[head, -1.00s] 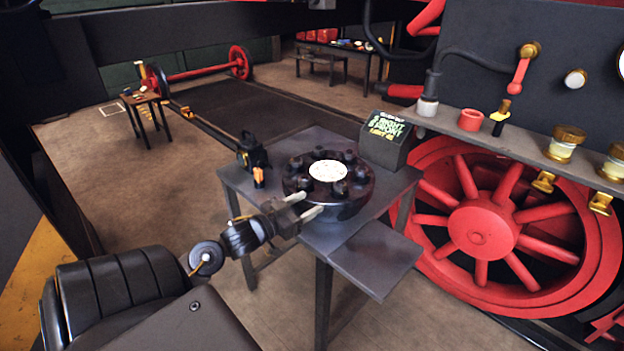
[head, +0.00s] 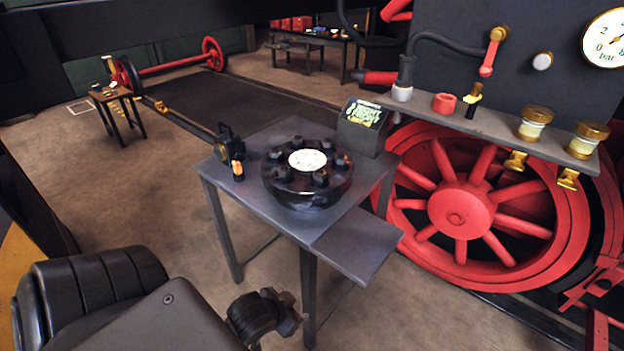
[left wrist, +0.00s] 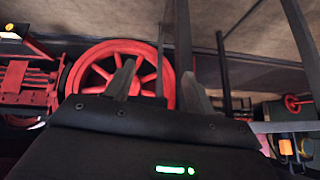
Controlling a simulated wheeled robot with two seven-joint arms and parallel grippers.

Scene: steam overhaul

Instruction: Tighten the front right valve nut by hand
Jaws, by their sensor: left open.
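The valve (head: 307,194) is a round black flanged body with a pale disc (head: 307,160) in its middle, standing on a grey table. Several dark nuts ring the disc; one nut (head: 320,177) sits at the front right. No hand is on the nuts. My left gripper (head: 288,314) is low in front of the table, below and apart from the valve; its fingertips are hard to make out there. In the left wrist view the gripper (left wrist: 158,82) has its two fingers spread with nothing between them. My right gripper is not in view.
The grey table (head: 262,226) has a lower side shelf (head: 358,240). A red wheel (head: 461,212) and a ledge with jars (head: 535,122) are at right.

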